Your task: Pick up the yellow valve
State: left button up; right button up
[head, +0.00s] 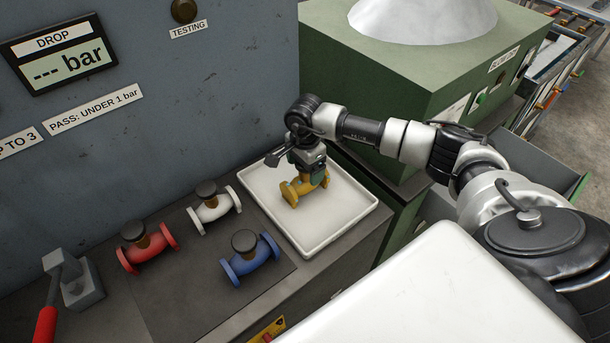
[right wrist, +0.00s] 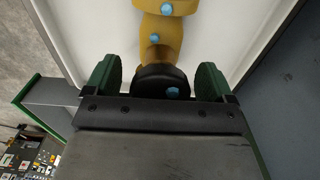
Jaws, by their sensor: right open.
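The yellow valve (head: 291,196) lies in the white tray, under my right gripper. In the right wrist view the valve's yellow body (right wrist: 161,38) shows at the top, with light blue spots on it. Its dark round knob (right wrist: 160,80) is between the two green fingers of my right gripper (right wrist: 159,82). The fingers are open, with a small gap on each side of the knob. In the head view my right gripper (head: 312,180) hides much of the valve's knob. My left gripper is not in view.
The white tray (head: 350,215) has free room around the valve. A red valve (head: 146,250), a white valve (head: 214,212) and a blue valve (head: 250,262) stand left of it. A grey clamp with a red handle (head: 46,322) is at far left. A grey panel wall rises behind.

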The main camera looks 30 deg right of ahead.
jog(key=shift+f, duration=0.3)
grip_shut()
jog(key=shift+w+r, duration=0.1)
jog(key=shift+r, duration=0.05)
dwell(0.3)
